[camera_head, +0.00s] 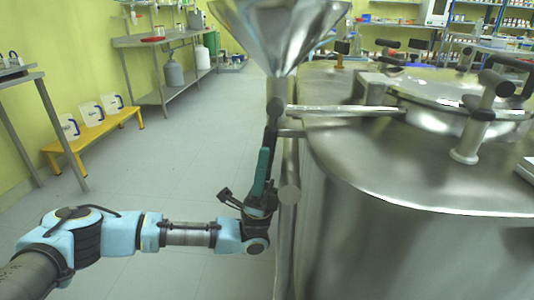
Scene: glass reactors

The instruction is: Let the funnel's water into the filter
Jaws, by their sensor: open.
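The steel funnel (280,35) stands at top centre, its cone cut off by the picture's top edge. Its stem (277,88) runs down beside the big steel vessel (400,235), which may be the filter. A teal lever-like bar (261,172) stands nearly upright below the stem, slightly tilted. My gripper (262,190) points upward at the bar's lower end. It is open; whether its fingers touch the bar is unclear. The inside of the funnel and any water are hidden.
A vertical pipe (289,230) runs close to the right of my gripper. A horizontal rod (345,110) crosses the vessel top. A yellow bench (95,135) with white containers and a steel table (160,40) stand at left. The floor between is clear.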

